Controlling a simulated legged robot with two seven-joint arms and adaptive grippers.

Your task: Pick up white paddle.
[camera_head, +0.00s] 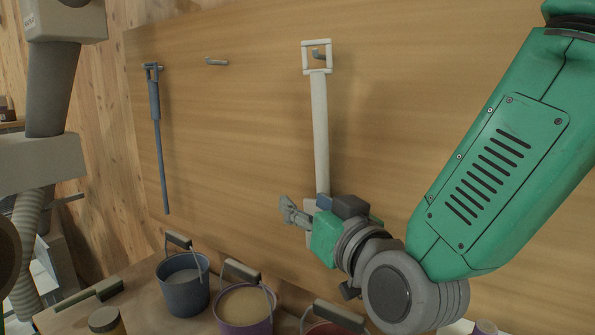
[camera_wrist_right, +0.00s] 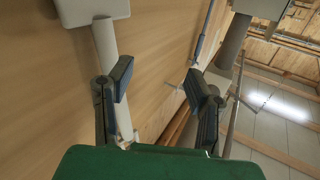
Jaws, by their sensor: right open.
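The white paddle (camera_head: 320,130) hangs upright by its square-framed handle from a hook on the wooden board, in the middle of the head view. Its lower end is mostly hidden behind my right gripper. My right gripper (camera_head: 293,213) is open near the lower part of the shaft and points left. In the right wrist view the open fingers (camera_wrist_right: 160,88) have nothing between them. A pale shaft (camera_wrist_right: 104,42), which looks like the paddle, passes behind the left-hand finger. I cannot tell whether they touch. My left gripper is not in view.
A blue paddle (camera_head: 159,130) hangs further left, with an empty hook (camera_head: 216,62) between the two. A blue bucket (camera_head: 183,283) and a purple bucket (camera_head: 244,306) stand below the board. Grey machinery (camera_head: 52,90) fills the left side.

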